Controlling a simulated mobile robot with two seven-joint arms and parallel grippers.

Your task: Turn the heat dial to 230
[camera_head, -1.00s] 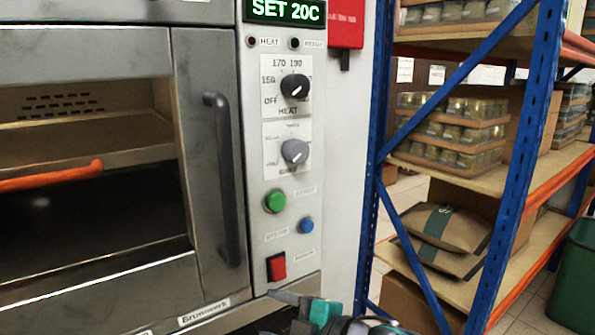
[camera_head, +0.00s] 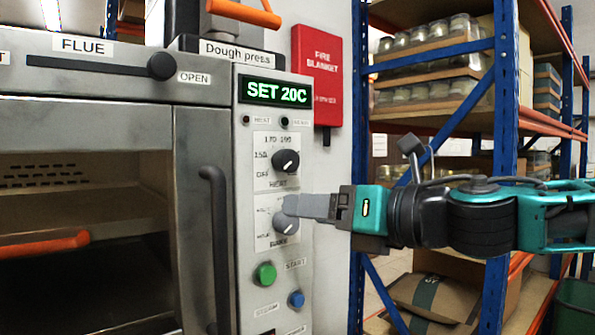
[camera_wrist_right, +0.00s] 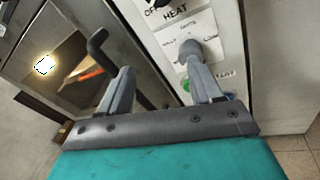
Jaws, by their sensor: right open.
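The heat dial (camera_head: 286,161) is a round black knob with a white mark on the white control panel, under the labels 170 and 190. I cannot read its exact setting; a 230 label is not legible. The green display (camera_head: 277,92) above reads SET 20C. My right gripper (camera_head: 294,206) comes in from the right, its fingers below the heat dial and over the lower grey dial (camera_head: 285,222), partly hiding it. In the right wrist view the fingers (camera_wrist_right: 160,72) are spread and empty, with the grey dial (camera_wrist_right: 190,47) near one fingertip; contact is unclear.
Left of the panel are the dark door handle (camera_head: 216,240) and oven door. Below the dials are a green button (camera_head: 265,273) and a blue button (camera_head: 296,299). A red fire blanket box (camera_head: 317,75) hangs behind. A blue-framed shelf (camera_head: 503,110) stands at right.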

